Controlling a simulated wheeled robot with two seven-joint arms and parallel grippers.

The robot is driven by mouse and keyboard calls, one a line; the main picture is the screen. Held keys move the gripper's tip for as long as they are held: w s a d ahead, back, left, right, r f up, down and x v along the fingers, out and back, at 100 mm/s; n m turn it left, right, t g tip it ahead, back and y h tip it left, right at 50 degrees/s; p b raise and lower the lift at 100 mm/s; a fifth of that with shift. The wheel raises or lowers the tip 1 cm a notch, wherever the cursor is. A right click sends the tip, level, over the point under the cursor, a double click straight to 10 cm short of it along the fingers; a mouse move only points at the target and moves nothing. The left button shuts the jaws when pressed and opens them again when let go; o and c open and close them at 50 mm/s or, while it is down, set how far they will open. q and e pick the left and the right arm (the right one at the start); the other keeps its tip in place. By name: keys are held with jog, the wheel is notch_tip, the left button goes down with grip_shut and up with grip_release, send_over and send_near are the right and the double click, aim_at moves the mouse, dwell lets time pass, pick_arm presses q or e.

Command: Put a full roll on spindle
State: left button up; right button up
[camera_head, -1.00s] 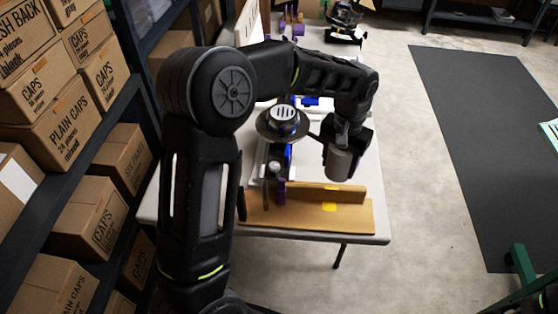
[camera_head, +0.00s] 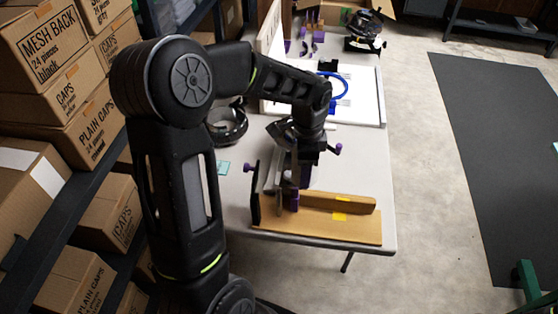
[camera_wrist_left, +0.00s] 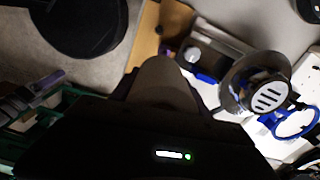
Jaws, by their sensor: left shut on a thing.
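My left gripper (camera_head: 305,150) is low over the near part of the table, in front of the device there. In the left wrist view it is shut on a plain grey roll (camera_wrist_left: 165,80), which juts out past the black gripper body. In that view a round dark disc with a white slotted hub (camera_wrist_left: 268,98) lies to the right of the roll, apart from it in the picture. In the head view the arm and gripper hide the roll and most of the device. I cannot make out the spindle for certain. My right gripper is not in view.
A low brown wooden stand (camera_head: 320,228) sits at the near table edge. A dark ring-shaped thing (camera_head: 228,125) lies on the left of the table. A blue hoop (camera_head: 335,85) lies farther back. Shelves of cardboard boxes (camera_head: 85,130) line the left. Open floor and a dark mat lie right.

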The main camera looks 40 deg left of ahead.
aim_at(279, 191)
pick_arm(q)
jog(key=s+a+m, duration=0.1)
jog(key=m, duration=0.1)
jog(key=s+a+r+m+p, duration=0.1)
jog(key=s+m, duration=0.1)
jog(key=s+a+m+p, duration=0.1)
jog(key=s+a+m, duration=0.1)
jog(key=shift+s+a+r, duration=0.1)
jog(key=shift+s+r, duration=0.05)
jog(key=shift+r, duration=0.05)
jog(key=shift+f, duration=0.15)
notch_tip(279, 191, down, 9)
jog(key=b, duration=0.7)
jog(key=shift+f+b, duration=0.75)
jog(key=shift+f, duration=0.15)
jog(key=shift+f, duration=0.1)
jog(key=shift+f+b, duration=0.6)
jog(key=shift+f, duration=0.3)
jog(key=o, duration=1.6)
jog(key=shift+c, duration=0.2)
